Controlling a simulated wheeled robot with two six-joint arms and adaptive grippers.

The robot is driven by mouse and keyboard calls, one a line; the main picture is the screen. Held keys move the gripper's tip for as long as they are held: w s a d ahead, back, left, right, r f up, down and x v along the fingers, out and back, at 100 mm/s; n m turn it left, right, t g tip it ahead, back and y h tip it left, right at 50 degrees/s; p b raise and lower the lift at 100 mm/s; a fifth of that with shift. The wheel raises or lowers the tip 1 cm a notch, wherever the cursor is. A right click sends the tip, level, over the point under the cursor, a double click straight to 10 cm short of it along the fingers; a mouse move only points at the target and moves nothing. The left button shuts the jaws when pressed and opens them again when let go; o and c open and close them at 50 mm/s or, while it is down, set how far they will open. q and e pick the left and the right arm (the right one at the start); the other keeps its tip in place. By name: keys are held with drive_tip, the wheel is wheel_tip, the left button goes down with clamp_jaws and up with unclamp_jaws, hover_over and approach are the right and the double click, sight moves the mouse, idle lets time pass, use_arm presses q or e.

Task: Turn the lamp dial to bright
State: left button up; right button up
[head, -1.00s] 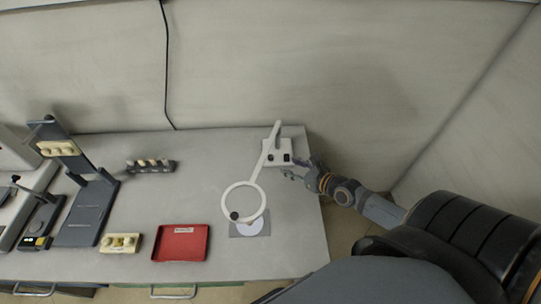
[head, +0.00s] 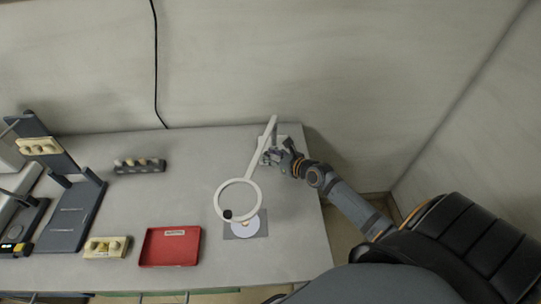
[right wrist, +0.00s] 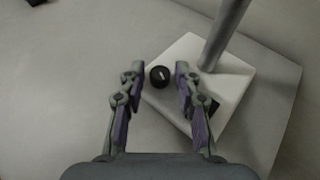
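The white ring lamp (head: 222,187) stands at the right part of the table, its arm rising from a white base (right wrist: 232,84). A black round dial (right wrist: 160,76) with a light pointer mark sits on the base in the right wrist view. My right gripper (right wrist: 160,75) is open, with one finger on each side of the dial; I cannot tell whether either touches it. In the head view my right gripper (head: 271,157) is over the lamp base and hides the dial. A second black part (right wrist: 212,106) of the base shows behind the right finger. My left gripper is not in view.
A grey mat with a white disc (head: 245,229) lies under the lamp ring. A red tray (head: 170,247), a cream block with knobs (head: 106,247), a dark rack (head: 140,166) and a dark stand (head: 72,217) are further left. The table between them is clear.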

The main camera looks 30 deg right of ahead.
clamp_jaws()
drive_tip(key=shift+f, duration=0.1)
drive_tip(key=shift+f+n+y+b, duration=0.15)
drive_tip(key=shift+n+y+b, duration=0.2)
drive_tip(key=shift+b, duration=0.35)
drive_tip(key=n+y+b, duration=0.1)
drive_tip(key=b, duration=0.1)
drive_tip(key=n+g+y+b, duration=0.1)
drive_tip(key=b, duration=0.1)
drive_tip(key=shift+w+d+n+y, duration=0.15)
drive_tip(key=shift+d+n+y, duration=0.2)
drive_tip(key=shift+w+d+n+g+y+b, duration=0.1)
drive_tip(key=shift+n+g+y+b, duration=0.5)
drive_tip(key=shift+n+g+y, duration=0.4)
drive_tip(key=n+g+y, duration=0.1)
drive_tip(key=n+y+b, duration=0.1)
drive_tip(key=n+g, duration=0.1)
drive_tip(key=shift+w+d+r+g+y, duration=0.2)
drive_tip(key=shift+w+g+y, duration=0.1)
drive_tip(key=shift+y, duration=0.1)
drive_tip(key=shift+w+n+g+y+b, duration=0.1)
drive_tip(key=shift+n+g+y+b, duration=0.7)
drive_tip(key=shift+n+g+b, duration=1.3)
